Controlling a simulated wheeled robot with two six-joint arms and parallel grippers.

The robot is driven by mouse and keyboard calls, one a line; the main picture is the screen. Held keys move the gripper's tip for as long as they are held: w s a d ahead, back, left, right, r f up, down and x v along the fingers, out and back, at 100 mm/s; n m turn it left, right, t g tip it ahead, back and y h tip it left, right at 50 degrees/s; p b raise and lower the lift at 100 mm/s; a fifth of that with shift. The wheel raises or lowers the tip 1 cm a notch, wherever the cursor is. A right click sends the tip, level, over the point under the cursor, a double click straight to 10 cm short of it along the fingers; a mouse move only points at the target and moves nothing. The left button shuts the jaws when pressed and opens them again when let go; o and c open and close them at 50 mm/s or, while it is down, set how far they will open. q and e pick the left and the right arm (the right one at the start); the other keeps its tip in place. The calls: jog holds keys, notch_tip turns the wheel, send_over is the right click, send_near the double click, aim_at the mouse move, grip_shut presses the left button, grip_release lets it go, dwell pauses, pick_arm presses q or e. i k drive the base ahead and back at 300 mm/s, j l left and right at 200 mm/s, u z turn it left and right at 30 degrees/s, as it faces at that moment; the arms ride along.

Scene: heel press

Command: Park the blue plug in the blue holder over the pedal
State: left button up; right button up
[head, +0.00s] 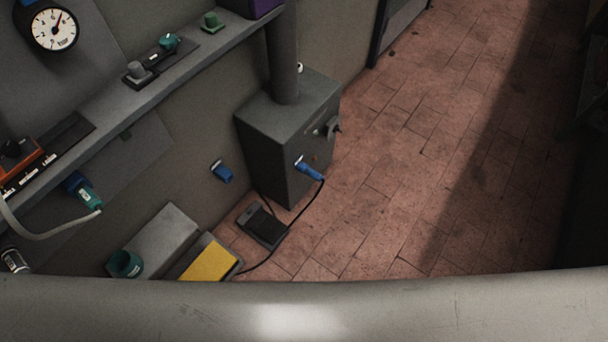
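The blue plug (309,171) is at the side of the dark grey box (290,125), with a black cable running down from it to the floor. It appears seated in that side, but the contact is too small to be sure. A blue holder (222,172) is on the wall to the left of the box and looks empty. The black pedal (262,226) lies on the floor below, between the wall and the box. Neither of my grippers is in view.
A grey block (165,238), a green cup (124,264) and a yellow-topped block (208,262) stand left of the pedal. A shelf (140,95) runs along the wall. The tiled floor (420,150) at right is clear.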

aim_at(314, 175)
jog(key=i+l+u, duration=0.1)
jog(key=u, duration=0.3)
jog(key=l+u, duration=0.25)
jog(key=u, duration=0.15)
jog(key=i+l+u, duration=0.1)
jog(key=u, duration=0.3)
jog(key=l+u, duration=0.5)
jog(key=l, duration=0.3)
jog(key=k+l+u, duration=0.15)
jog(key=l, duration=0.25)
jog(key=l+u, duration=0.1)
jog(key=l, duration=0.35)
jog(key=k+l+u, duration=0.1)
jog(key=l, duration=0.25)
jog(key=k+l+u, duration=0.15)
jog(key=l, duration=0.25)
jog(key=k+l+u, duration=0.1)
jog(key=l, duration=0.3)
jog(key=k+l+u, duration=0.15)
jog(key=l, duration=0.2)
jog(key=k+l, duration=0.15)
jog(key=l, duration=0.25)
jog(key=k+l, duration=0.15)
jog(key=l, duration=0.2)
jog(key=k+l, duration=0.15)
jog(key=l, duration=0.25)
